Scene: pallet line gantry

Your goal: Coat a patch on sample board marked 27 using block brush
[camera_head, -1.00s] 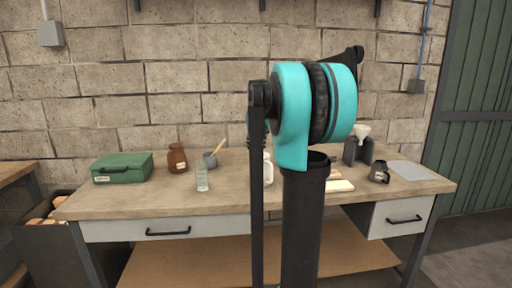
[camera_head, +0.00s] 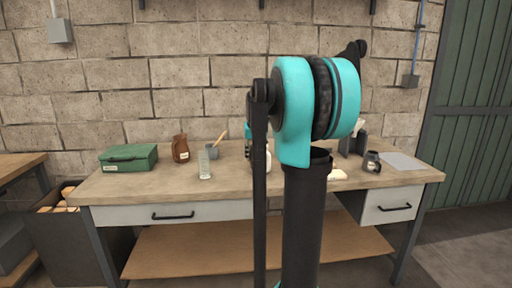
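My arm, teal and black, stands across the middle of the head view and hides part of the workbench (camera_head: 230,182). My gripper does not show clearly. No board with a readable 27 shows. A flat grey sheet (camera_head: 402,161) lies at the bench's right end; I cannot tell whether it is a sample board. A small pale flat piece (camera_head: 338,175) lies near the front edge, just right of my arm and partly hidden by it. No block brush can be made out. A wooden handle (camera_head: 221,135) leans out of a grey cup (camera_head: 212,150).
On the bench's left are a green box (camera_head: 128,158), a brown jug (camera_head: 180,148) and a clear glass (camera_head: 204,166). A white bottle (camera_head: 268,160) is half hidden by my arm. The floor at right is clear.

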